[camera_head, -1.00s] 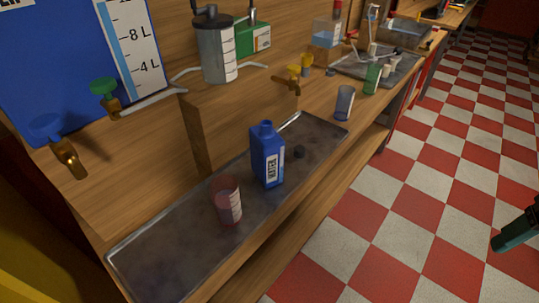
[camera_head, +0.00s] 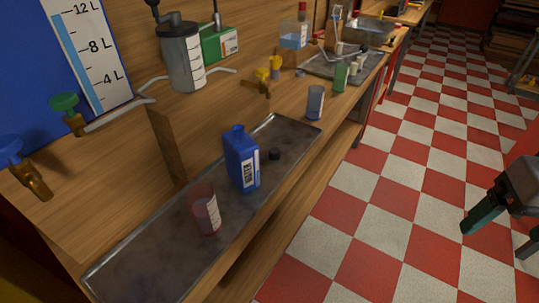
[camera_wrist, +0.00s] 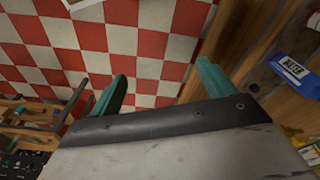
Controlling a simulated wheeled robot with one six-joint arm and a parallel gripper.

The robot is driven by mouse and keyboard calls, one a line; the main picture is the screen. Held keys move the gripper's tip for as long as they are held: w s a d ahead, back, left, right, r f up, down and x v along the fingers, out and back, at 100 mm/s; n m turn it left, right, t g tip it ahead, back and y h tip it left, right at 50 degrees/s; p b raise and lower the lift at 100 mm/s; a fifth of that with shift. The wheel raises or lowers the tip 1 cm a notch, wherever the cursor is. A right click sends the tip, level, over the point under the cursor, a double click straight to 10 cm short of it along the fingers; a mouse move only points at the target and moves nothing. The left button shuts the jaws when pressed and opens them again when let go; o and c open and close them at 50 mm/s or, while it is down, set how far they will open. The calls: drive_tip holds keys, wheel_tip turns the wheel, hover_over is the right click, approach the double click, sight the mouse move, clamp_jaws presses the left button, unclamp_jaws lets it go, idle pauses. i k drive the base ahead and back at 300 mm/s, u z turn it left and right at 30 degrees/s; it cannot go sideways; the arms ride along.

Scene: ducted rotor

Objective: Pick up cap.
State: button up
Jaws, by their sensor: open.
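A small dark cap (camera_head: 275,154) lies on the grey metal tray (camera_head: 130,265), just right of a blue bottle (camera_head: 243,160) with a white label. The bottle stands upright, and I cannot see a cap on its neck. My gripper (camera_head: 494,243) is at the right edge of the head view, over the checkered floor, well apart from the bench and the cap. In the wrist view my gripper (camera_wrist: 163,80) has its two teal fingers spread wide with nothing between them.
A reddish clear cup (camera_head: 204,208) stands on the tray left of the bottle. A bluish cup (camera_head: 315,102) stands on the bench beyond the tray. Brass taps (camera_head: 262,85) jut out above the bench. The checkered floor (camera_head: 395,185) right of the bench is clear.

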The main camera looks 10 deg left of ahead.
sight(275, 153)
drive_tip(key=z, duration=0.5)
drive_tip(key=k, duration=0.6)
drive_tip(key=z, duration=0.7)
drive_tip(key=i, duration=0.8)
drive_tip(key=u, duration=0.45)
drive_tip(key=i, duration=0.8)
drive_tip(key=u, duration=1.3)
drive_tip(key=i, duration=0.5)
drive_tip(key=u, duration=0.55)
